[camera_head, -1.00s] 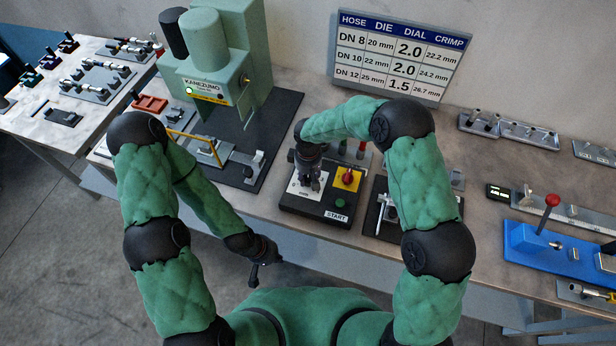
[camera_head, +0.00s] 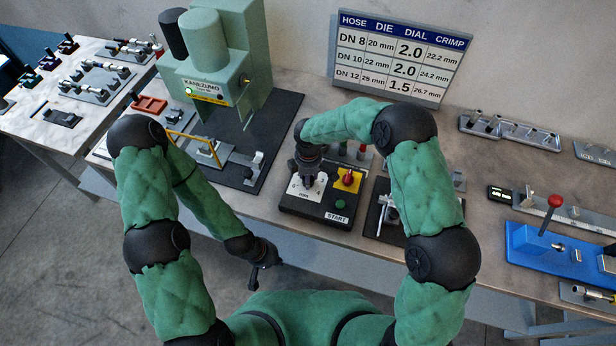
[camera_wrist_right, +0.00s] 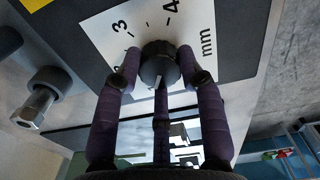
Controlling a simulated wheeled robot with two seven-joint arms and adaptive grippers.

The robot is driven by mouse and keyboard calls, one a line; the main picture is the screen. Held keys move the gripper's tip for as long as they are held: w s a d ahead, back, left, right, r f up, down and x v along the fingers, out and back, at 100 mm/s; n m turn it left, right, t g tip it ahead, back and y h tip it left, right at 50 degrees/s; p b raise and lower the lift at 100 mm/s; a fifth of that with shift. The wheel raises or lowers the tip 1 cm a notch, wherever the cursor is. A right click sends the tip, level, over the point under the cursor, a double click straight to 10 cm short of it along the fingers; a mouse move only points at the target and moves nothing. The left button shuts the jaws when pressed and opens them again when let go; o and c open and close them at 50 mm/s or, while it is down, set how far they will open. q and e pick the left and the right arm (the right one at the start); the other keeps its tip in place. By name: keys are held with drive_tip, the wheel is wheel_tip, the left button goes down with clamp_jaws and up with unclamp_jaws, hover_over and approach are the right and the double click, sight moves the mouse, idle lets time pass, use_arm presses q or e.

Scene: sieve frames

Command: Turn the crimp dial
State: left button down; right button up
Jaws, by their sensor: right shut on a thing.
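The crimp dial is a dark round knob (camera_wrist_right: 158,64) with a pale pointer mark, on a white scale plate (camera_wrist_right: 110,30) marked in mm, with 3 and 4 readable. My right gripper (camera_wrist_right: 160,80) has its fingers around the knob, shut on it. In the head view this gripper (camera_head: 309,180) points down over the dial on the black control box (camera_head: 300,205), hiding most of the dial. My left gripper (camera_head: 265,270) hangs in front of the bench, apart from everything; its finger state is too small to tell.
A red switch on a yellow plate (camera_head: 347,180) and a green START button (camera_head: 340,204) sit beside the dial. The green press (camera_head: 225,60) stands behind left. A chart (camera_head: 400,55) leans at the back. A fixture plate (camera_head: 385,225) and a blue lever block (camera_head: 545,245) lie to the right.

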drive_tip(key=shift+s+d+f, duration=0.1)
idle(0.4)
drive_tip(key=o, duration=1.1)
drive_tip(key=shift+o, duration=0.2)
drive_tip(key=shift+r, duration=0.5)
wheel_tip(320, 180, up, 11)
